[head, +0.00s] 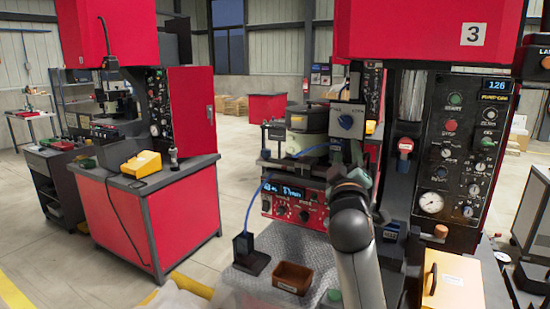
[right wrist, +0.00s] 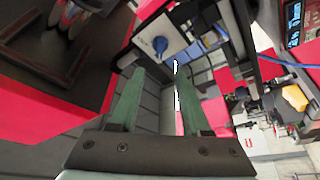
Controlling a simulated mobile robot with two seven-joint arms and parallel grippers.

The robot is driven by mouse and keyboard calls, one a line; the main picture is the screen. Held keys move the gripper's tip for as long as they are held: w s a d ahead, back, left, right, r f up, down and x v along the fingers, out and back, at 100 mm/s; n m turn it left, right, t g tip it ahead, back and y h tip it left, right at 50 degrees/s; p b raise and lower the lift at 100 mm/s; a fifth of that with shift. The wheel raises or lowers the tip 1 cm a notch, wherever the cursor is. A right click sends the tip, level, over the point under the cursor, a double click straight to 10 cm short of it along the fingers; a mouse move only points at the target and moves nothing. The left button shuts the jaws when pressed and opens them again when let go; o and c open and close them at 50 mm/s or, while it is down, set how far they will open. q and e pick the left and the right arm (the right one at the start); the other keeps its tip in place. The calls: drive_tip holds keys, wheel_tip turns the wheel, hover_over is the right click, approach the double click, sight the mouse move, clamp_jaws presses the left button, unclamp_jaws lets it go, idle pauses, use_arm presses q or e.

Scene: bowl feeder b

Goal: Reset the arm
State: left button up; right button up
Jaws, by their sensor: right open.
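My right arm reaches up from the bottom of the head view, and its gripper (head: 355,168) is in front of the bowl feeder machine, partly hidden by my own wrist. In the right wrist view the two green fingers (right wrist: 158,78) stand apart with nothing between them. A grey switch box with a blue knob (head: 346,121) is just above the gripper in the head view. It also shows beyond the fingers in the right wrist view (right wrist: 158,47). The round bowl feeder (head: 306,121) is left of the gripper. My left gripper is out of view.
A feeder controller with a blue display (head: 294,204) sits below the bowl. A brown bin (head: 293,277) and a black stand (head: 246,255) rest on the metal surface in front. A control panel (head: 462,150) is at right. A red workbench (head: 165,215) stands left across open floor.

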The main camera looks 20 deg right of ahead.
drive_tip(key=shift+f, duration=0.1)
drive_tip(key=s+a+f+n+g+y, duration=0.1)
drive_tip(key=a+f+y, duration=0.25)
drive_tip(key=f, duration=0.75)
drive_tip(key=s+a+f+g+y, duration=0.1)
drive_tip(key=s+a+f+y, duration=0.2)
drive_tip(key=f, duration=0.8)
drive_tip(key=a+f+n+g+y, duration=0.1)
drive_tip(key=a+f+y, duration=0.25)
drive_tip(key=f, duration=0.75)
drive_tip(key=s+a+f+m+g+y, duration=0.1)
drive_tip(key=s+a+f+g, duration=0.2)
drive_tip(key=s+f, duration=0.8)
drive_tip(key=s+a+f+m+g+y, duration=0.2)
drive_tip(key=s+a+f, duration=0.5)
drive_tip(key=s+f, duration=0.4)
drive_tip(key=s, duration=0.3)
drive_tip(key=shift+s+g+y, duration=0.3)
drive_tip(key=shift+g, duration=0.1)
